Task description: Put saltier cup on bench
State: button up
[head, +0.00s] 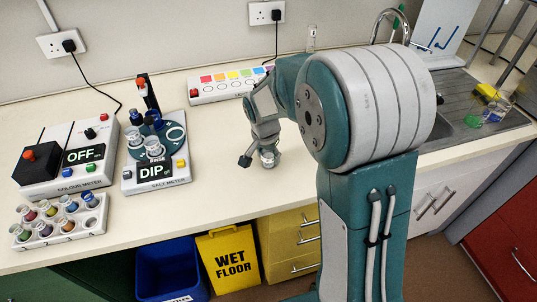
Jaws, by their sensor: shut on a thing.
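My gripper (260,153) is low over the front part of the bench (222,192), right of the salt meter. It is shut on a small clear cup (268,161), which looks upright. I cannot tell whether the cup's base touches the bench. The salt meter (143,187) shows "DIP". No label shows which cup is saltier.
The colour meter (55,180) reads "OFF" at left. A white rack (85,236) of coloured vials stands before it. A strip of coloured squares (208,93) lies behind my gripper. A sink (440,130) is at right. Bench around the held cup is clear.

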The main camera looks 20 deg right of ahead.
jog(key=o, duration=0.9)
jog(key=shift+a+f, duration=0.1)
jog(key=shift+a, duration=0.15)
jog(key=shift+o, duration=0.9)
jog(key=shift+a, duration=0.2)
jog(key=shift+d, duration=0.2)
jog(key=shift+r, duration=0.2)
notch_tip(320, 180, up, 12)
jog(key=s+a, duration=0.1)
jog(key=s+r+n+t, duration=0.2)
jog(key=s+n, duration=0.2)
jog(key=s, duration=0.7)
jog(key=s+r+n+t+y, duration=0.1)
jog(key=s+n, duration=0.4)
jog(key=s, duration=0.6)
jog(key=shift+d+r+t, duration=0.4)
jog(key=shift+r+t, duration=0.2)
jog(key=shift+t, duration=0.1)
